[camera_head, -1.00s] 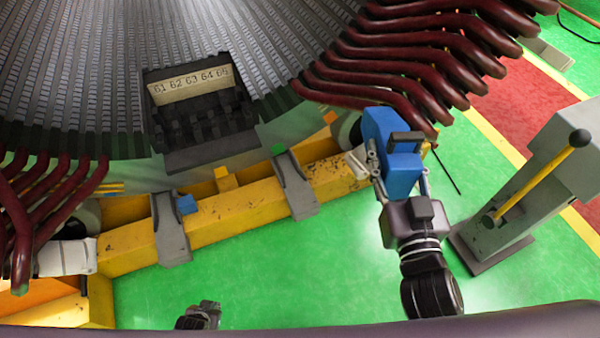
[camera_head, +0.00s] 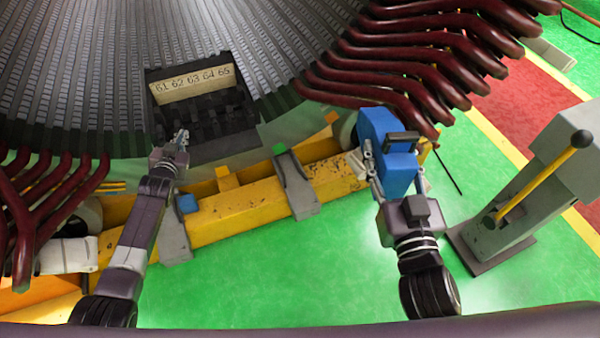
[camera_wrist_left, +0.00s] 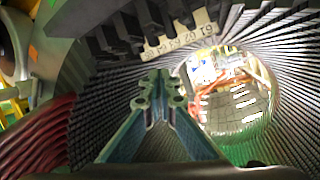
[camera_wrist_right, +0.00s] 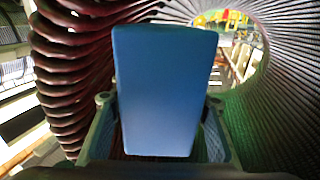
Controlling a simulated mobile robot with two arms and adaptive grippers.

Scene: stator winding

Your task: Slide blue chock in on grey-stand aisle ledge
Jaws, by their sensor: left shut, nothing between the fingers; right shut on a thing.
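A large blue block (camera_head: 380,128), the blue chock, is shut between the fingers of my right gripper (camera_head: 390,168). It is held upright beside the lower red-brown coil ends at the yellow beam's right end. In the right wrist view the blue chock (camera_wrist_right: 165,90) fills the middle, with a finger on each side. My left gripper (camera_head: 181,138) is shut and empty in front of the dark slotted block with a number plate; its closed fingers show in the left wrist view (camera_wrist_left: 160,95). The grey stand (camera_head: 560,165) with a yellow lever is at the right. I cannot tell which surface is its aisle ledge.
The yellow beam (camera_head: 245,207) runs below the stator. Grey brackets (camera_head: 298,187) lean on it, and a small blue piece (camera_head: 187,203) sits near the left one. Red-brown coil ends (camera_head: 420,60) stick out at upper right. Green floor (camera_head: 300,270) lies open in front.

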